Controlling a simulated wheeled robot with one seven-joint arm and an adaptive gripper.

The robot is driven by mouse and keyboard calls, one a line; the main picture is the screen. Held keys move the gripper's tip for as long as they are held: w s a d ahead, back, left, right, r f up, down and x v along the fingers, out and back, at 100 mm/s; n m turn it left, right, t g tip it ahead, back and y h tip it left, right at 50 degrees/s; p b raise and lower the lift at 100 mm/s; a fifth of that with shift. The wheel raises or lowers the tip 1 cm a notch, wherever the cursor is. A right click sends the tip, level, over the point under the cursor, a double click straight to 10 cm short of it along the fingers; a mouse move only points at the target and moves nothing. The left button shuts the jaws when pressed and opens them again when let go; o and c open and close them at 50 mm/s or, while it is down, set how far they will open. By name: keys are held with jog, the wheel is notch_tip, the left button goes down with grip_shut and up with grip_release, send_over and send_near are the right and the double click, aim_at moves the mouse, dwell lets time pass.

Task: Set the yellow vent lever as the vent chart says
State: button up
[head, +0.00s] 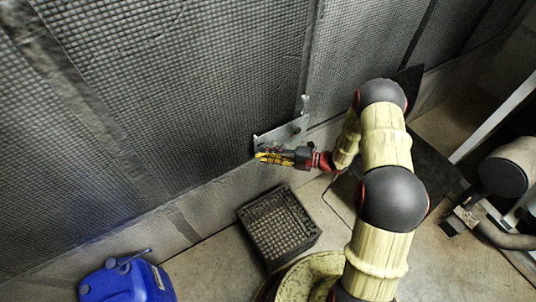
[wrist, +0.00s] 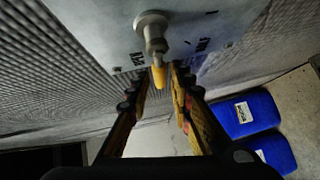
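The yellow vent lever (wrist: 158,76) shows in the wrist view below a round metal pivot (wrist: 151,22) on a grey plate (wrist: 95,25). It points down the picture, between the two fingers of my gripper (wrist: 159,73). The fingers are apart, one on each side of the lever, with what look like narrow gaps; I cannot tell whether either touches it. Dark marks stand on the plate to both sides of the lever, too small to read. In the head view my gripper (head: 263,157) is at the lower edge of the plate (head: 290,130). No readable vent chart shows.
A black crate (head: 246,212) stands on the floor below my gripper. A blue canister (head: 128,284) is at the lower left; blue containers (wrist: 246,115) also show in the wrist view. A dark quilted wall (head: 190,90) lies behind the plate. Pipes and a cylinder (head: 508,168) are at right.

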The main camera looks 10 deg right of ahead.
grip_shut()
dwell(0.6)
